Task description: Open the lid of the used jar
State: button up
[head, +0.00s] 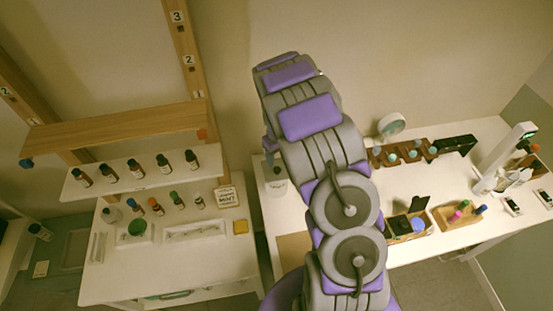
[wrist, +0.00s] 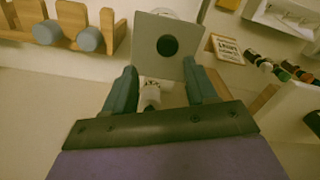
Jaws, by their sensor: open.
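The used jar (head: 277,187) is a pale container on the right-hand table in the head view, just left of my arm and partly hidden by it. In the wrist view a light grey square plate with a round dark hole (wrist: 150,50), seemingly the jar's lid, lies between and beyond my fingertips. A pale, partly hidden piece with dark marks (wrist: 151,97) shows below it. My gripper (wrist: 160,72) is open, with one finger on each side of the plate's near edge. I cannot tell whether the fingers touch it or whether the lid is raised.
A wooden rack with grey-blue round items (wrist: 68,36) stands left in the wrist view. A small sign (wrist: 227,48) stands right. In the head view, shelves with dark bottles (head: 136,168) are left; a wooden tray (head: 462,214) is right.

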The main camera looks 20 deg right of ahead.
jog(key=shift+r, duration=0.45)
notch_tip(320, 180, up, 15)
jog(key=p, duration=0.2)
jog(key=shift+a, duration=0.35)
dwell(1.0)
jog(key=shift+a, duration=0.1)
dwell(0.4)
